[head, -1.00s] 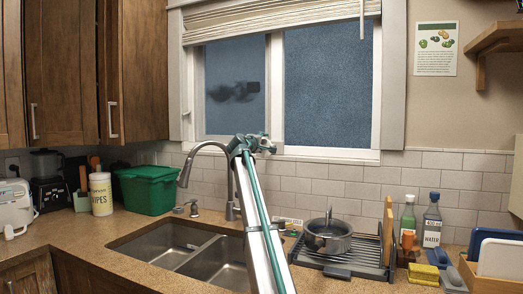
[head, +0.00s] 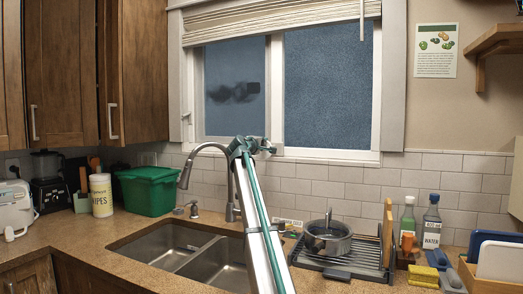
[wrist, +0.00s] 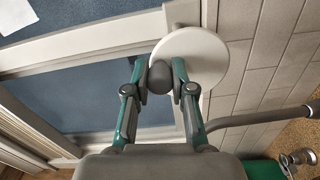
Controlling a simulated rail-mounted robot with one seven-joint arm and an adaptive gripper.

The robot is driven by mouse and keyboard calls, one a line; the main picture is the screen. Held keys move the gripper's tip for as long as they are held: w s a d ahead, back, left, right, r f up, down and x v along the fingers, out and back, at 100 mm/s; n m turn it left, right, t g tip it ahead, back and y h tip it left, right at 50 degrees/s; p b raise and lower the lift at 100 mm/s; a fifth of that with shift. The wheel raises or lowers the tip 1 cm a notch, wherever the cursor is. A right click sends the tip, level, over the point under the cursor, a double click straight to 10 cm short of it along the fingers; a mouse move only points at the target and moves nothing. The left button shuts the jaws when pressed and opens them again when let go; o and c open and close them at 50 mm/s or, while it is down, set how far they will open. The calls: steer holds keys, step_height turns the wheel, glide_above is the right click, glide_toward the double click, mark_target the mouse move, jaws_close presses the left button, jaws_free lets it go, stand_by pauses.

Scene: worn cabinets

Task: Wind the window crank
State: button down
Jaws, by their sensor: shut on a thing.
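In the wrist view, my gripper (wrist: 160,82) is shut on a dark grey round knob (wrist: 160,76), with one finger on each side. A white round disc (wrist: 208,58) lies just behind the knob, against the white window frame; I take these to be the window crank. The link between knob and disc is hidden. In the head view, my gripper (head: 262,146) is small, at the bottom of the window (head: 325,90) near its middle post. My arm hides the knob and disc there.
The faucet (head: 233,185) rises beside my arm, above the double sink (head: 225,262). A green bin (head: 148,192) stands left of it. A dish rack with a pot (head: 328,240) stands at right. Tiled wall runs below the window.

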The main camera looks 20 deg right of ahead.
steer(key=shift+w+a+r+n+p, duration=0.2)
steer(key=shift+n+p, duration=0.6)
steer(key=shift+p, duration=0.4)
steer(key=shift+w+a+r+n+p, duration=0.15)
steer(key=shift+n+p, duration=0.65)
steer(key=shift+p, duration=0.4)
steer(key=shift+f+n+p, duration=0.25)
steer(key=shift+n+p, duration=0.1)
steer(key=shift+n, duration=0.05)
jaws_free()
steer(key=shift+a, duration=0.1)
steer(key=p+v, duration=0.1)
steer(key=v, duration=0.5)
